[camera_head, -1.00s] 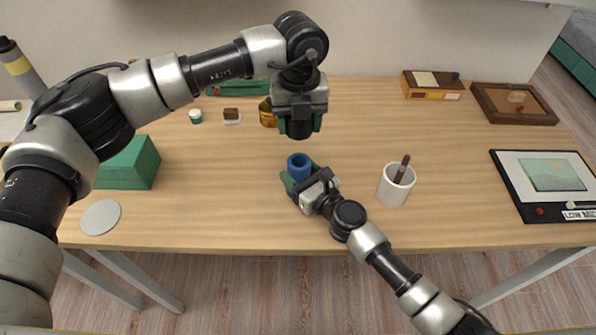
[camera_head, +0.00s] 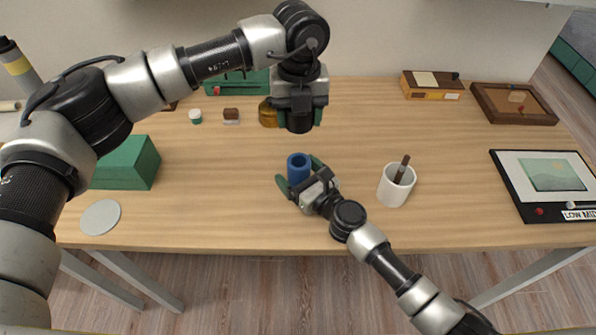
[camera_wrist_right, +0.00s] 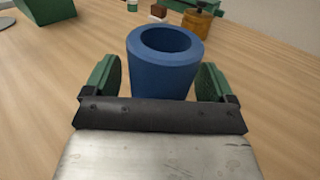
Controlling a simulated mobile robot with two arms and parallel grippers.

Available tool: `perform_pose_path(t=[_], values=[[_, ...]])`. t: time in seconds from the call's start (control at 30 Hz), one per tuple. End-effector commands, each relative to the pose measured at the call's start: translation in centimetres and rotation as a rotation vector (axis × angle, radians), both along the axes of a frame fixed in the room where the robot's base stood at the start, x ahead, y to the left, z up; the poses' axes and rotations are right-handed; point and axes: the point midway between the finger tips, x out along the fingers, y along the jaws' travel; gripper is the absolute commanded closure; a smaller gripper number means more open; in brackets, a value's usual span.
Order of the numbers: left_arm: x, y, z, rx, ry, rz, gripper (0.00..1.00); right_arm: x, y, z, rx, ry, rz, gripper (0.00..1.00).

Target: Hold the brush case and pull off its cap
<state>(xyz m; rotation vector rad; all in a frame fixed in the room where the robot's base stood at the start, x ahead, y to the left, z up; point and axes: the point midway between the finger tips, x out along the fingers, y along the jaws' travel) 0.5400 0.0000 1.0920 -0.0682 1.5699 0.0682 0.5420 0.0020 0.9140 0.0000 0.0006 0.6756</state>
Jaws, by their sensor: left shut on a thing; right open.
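The blue brush case (camera_head: 299,168) stands upright on the table, its open, hollow top facing up. It also fills the middle of the right wrist view (camera_wrist_right: 164,65). My right gripper (camera_head: 300,176) is open, with one green finger on each side of the case and visible gaps between them. My left gripper (camera_head: 300,112) is above and behind the case in the head view, shut on a dark cylinder, which looks like the cap (camera_head: 300,124). The cap is apart from the case.
A white cup (camera_head: 396,187) with a brown stick stands right of the case. An amber jar (camera_head: 268,114) stands behind, near my left gripper. A green box (camera_head: 127,163) and a grey disc (camera_head: 101,217) lie left. The table front is clear.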

Motion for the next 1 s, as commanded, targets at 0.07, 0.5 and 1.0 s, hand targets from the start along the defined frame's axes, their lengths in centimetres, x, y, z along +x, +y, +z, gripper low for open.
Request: perform_pose_path(t=[0.07, 0.5, 1.0], values=[[0.0, 0.0, 0.0, 0.0, 0.0, 0.0, 0.82, -0.1, -0.1, -0.1, -0.001, 0.001, 0.0, 0.14], [0.0, 0.0, 0.0, 0.0, 0.0, 0.0, 0.82, -6.3, -5.0, -0.2, 0.0, 0.004, -0.001, 0.14], [0.0, 0.0, 0.0, 0.0, 0.0, 0.0, 0.82, -9.4, -7.6, 0.0, 0.0, 0.0, 0.0, 0.14]])
